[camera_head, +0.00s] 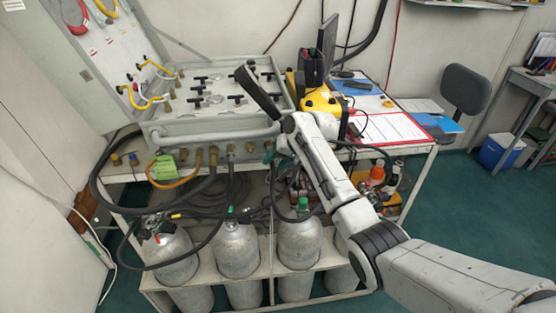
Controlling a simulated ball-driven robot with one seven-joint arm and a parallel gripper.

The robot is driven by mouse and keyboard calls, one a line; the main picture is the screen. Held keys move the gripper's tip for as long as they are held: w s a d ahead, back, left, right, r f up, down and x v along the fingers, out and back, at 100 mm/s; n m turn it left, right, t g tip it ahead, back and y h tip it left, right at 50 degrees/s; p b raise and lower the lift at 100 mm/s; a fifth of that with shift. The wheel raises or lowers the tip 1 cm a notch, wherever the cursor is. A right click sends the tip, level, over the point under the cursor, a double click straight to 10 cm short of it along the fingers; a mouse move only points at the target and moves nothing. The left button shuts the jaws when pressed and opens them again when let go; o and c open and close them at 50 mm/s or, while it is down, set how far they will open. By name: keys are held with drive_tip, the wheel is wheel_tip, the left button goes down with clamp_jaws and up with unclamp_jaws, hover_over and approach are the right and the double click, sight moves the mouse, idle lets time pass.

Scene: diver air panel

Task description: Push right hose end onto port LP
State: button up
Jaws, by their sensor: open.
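The air panel (215,95) is a grey open case with black T-handled valves. A row of brass ports (213,155) runs along its front edge; the labels are too small to read, so I cannot tell which is LP. I cannot tell which end is the right hose end. My gripper (284,142) is at the right front corner of the panel. It is open, but its fingertips are mostly hidden by the wrist, and no hose shows in it.
Several grey cylinders (237,250) stand in the rack below. A yellow case (318,98) and papers (390,128) lie on the bench (420,150) to the right. The raised lid (95,60) stands at the left. A chair (466,90) is at the far right.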

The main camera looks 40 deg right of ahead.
drive_tip(key=shift+c, duration=0.5)
clamp_jaws()
drive_tip(key=shift+s+a+p, duration=0.45)
drive_tip(key=shift+s+p, duration=0.2)
drive_tip(key=shift+p, duration=0.25)
drive_tip(key=shift+s+a+p, duration=0.4)
drive_tip(key=shift+s+p, duration=0.2)
drive_tip(key=shift+p, duration=0.25)
idle(0.4)
drive_tip(key=shift+r, duration=0.1)
drive_tip(key=s+a+p, duration=0.1)
drive_tip(key=s+p, duration=0.1)
drive_tip(key=s+a+p, duration=0.1)
drive_tip(key=s+p, duration=0.1)
drive_tip(key=p, duration=0.1)
drive_tip(key=shift+a, duration=0.4)
